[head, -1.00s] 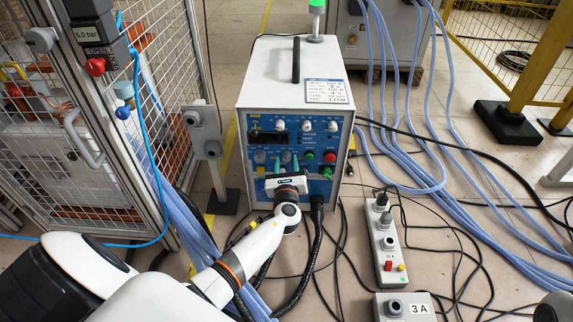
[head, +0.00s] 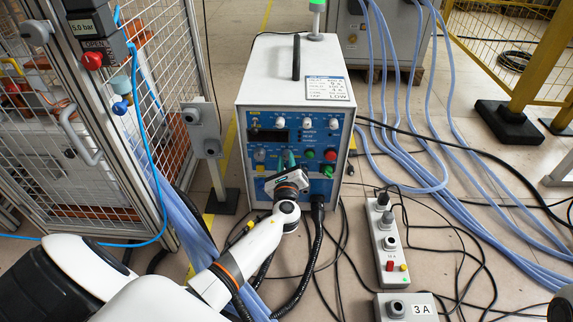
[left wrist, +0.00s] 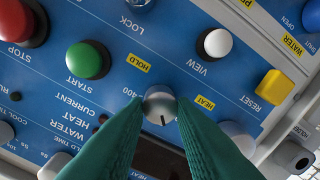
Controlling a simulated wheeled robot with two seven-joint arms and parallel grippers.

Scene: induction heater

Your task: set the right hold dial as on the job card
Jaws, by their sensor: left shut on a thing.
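My left gripper (head: 288,160) is at the front panel of the white and blue heater (head: 265,85). In the left wrist view, its two teal fingers (left wrist: 160,108) are shut on the sides of a grey dial (left wrist: 159,99). The dial's dark pointer line points toward the bottom of that picture, where the panel appears upside down. A yellow HOLD tag (left wrist: 132,62) and a HEAT tag (left wrist: 205,102) are beside the dial. The fingers hide part of its scale; "400" shows to its left. The job card (head: 327,89) lies on the heater's top; its small print is mostly unclear.
Close to the held dial are a green START button (left wrist: 88,60), a red STOP button (left wrist: 20,22), a white VIEW knob (left wrist: 215,43) and a yellow RESET button (left wrist: 274,86). A wire-mesh cage (head: 75,150) stands left. Cables and a power strip (head: 388,245) lie right.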

